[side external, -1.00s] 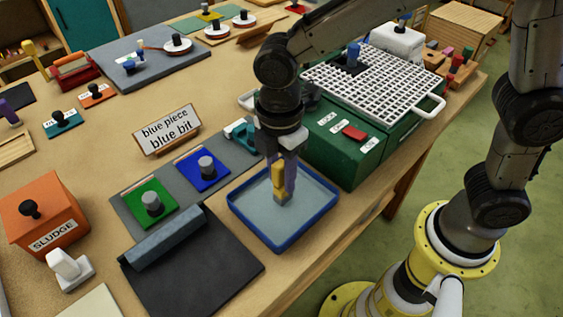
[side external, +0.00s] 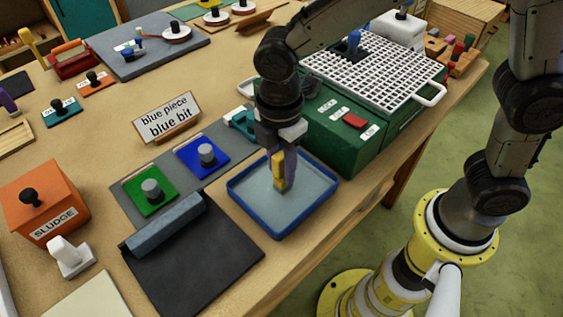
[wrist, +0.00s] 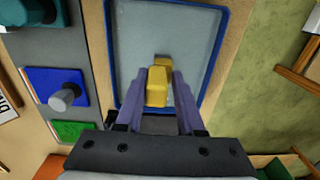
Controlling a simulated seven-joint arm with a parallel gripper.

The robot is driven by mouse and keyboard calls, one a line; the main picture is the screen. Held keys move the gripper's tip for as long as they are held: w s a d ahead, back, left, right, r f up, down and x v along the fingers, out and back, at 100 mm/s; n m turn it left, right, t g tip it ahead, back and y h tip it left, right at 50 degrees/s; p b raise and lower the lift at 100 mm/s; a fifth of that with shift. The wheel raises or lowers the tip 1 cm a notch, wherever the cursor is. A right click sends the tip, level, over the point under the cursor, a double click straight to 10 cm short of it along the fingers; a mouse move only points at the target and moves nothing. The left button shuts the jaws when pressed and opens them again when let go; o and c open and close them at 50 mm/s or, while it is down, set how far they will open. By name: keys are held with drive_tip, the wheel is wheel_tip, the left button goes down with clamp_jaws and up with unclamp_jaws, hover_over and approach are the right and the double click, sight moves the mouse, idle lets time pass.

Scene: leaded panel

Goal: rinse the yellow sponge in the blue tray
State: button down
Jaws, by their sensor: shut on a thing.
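The yellow sponge (side external: 279,171) is held upright between the purple fingers of my gripper (side external: 284,176). It also shows in the wrist view (wrist: 157,88), where the fingers of my gripper (wrist: 160,95) stand on either side of it. The blue tray (side external: 236,207) lies below, with a blue rim and a pale grey-blue inside; its rim also shows in the wrist view (wrist: 224,45). The sponge's lower end is within the tray's outline, low over its middle. I cannot tell whether it touches the surface inside.
A green box (side external: 345,140) with a white grid (side external: 375,75) stands close behind the tray at right. Blue (side external: 203,158) and green (side external: 150,196) knobbed plates lie to its left. A dark mat (side external: 195,262) with a roll lies in front. The table edge is near.

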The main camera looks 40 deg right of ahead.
sight(282, 156)
drive_tip(key=shift+f, duration=0.25)
drive_tip(key=shift+d, duration=0.4)
idle(0.7)
drive_tip(key=shift+a, duration=0.8)
idle(0.5)
drive_tip(key=shift+d, duration=0.45)
idle(0.4)
idle(1.1)
drive_tip(key=shift+r, duration=2.55)
drive_tip(key=shift+r, duration=0.1)
drive_tip(key=shift+r, duration=1.4)
